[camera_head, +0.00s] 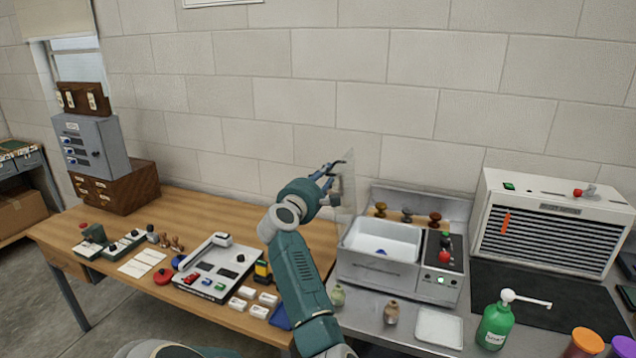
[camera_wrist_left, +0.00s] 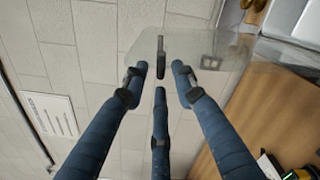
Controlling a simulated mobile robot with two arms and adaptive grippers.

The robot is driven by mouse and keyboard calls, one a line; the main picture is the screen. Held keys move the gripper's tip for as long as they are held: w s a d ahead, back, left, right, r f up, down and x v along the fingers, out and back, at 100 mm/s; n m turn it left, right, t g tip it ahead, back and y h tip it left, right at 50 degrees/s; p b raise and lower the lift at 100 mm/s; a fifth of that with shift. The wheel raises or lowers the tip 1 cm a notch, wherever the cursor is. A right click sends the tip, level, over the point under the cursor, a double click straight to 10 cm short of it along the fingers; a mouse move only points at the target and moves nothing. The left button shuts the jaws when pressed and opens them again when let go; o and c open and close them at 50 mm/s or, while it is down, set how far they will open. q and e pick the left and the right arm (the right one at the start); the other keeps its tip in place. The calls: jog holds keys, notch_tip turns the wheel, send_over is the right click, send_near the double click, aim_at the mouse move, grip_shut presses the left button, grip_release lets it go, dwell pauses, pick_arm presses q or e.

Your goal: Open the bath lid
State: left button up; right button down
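The bath (camera_head: 382,241) is a grey metal unit with a white basin, right of the wooden table. Its clear lid (camera_head: 348,182) stands raised, nearly upright, at the basin's left side, and the basin's top is uncovered. My left gripper (camera_head: 336,168) is just left of the lid, near its upper part. In the left wrist view the gripper (camera_wrist_left: 160,75) has its three blue fingers apart with nothing between them. The clear lid (camera_wrist_left: 192,44) shows beyond the fingertips, with small dark fittings; I cannot tell whether they touch. My right gripper is not in view.
A control panel (camera_head: 441,262) with knobs is at the bath's right. Stamps (camera_head: 407,215) stand along its back. Small jars, a white tray (camera_head: 439,327) and a green pump bottle (camera_head: 495,323) stand in front. The wooden table (camera_head: 215,200) holds several small items; its back is clear.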

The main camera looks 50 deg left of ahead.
pick_arm(q)
jog(key=shift+v, duration=2.3)
